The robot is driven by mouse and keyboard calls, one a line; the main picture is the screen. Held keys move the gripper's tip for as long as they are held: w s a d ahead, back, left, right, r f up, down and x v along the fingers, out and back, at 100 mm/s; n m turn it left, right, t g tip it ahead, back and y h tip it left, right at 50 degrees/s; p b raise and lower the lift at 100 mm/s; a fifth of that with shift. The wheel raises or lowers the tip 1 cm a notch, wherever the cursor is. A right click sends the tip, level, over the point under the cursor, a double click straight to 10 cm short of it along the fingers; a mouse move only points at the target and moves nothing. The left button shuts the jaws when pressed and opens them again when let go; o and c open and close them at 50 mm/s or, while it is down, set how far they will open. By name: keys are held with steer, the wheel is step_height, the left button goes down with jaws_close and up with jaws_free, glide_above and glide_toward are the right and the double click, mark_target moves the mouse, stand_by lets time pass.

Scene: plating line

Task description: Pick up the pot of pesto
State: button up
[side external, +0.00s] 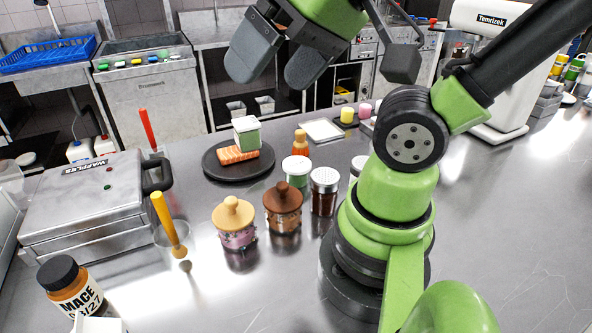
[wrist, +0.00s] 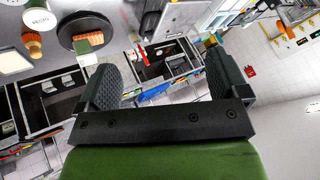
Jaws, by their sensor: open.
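The pot of pesto (side external: 296,168) is a small jar with a white lid and a greenish body, standing upright on the steel counter. In the wrist view its white lettered lid (wrist: 38,19) shows at the upper left. My gripper (side external: 272,72) is open and empty, high above the counter, up and to the left of the pot in the side view. In the wrist view my gripper (wrist: 160,82) has its two dark ridged fingers wide apart, with only distant kitchen background between them.
An orange bottle (side external: 300,145) stands close behind the pot. A shaker with a perforated lid (side external: 324,180) and a brown wooden-topped jar (side external: 283,204) crowd its front. A dark plate (side external: 214,169) with salmon and a green block lies left.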

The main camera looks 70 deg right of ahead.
steer(key=n+g+h, duration=0.2)
steer(key=g, duration=0.5)
glide_above(297, 163)
steer(key=f, duration=2.1)
steer(key=shift+a, duration=0.2)
step_height(297, 163, down, 4)
steer(key=shift+r, duration=0.25)
steer(key=shift+d+f, duration=0.2)
steer(key=shift+f, duration=3)
steer(key=c, duration=0.9)
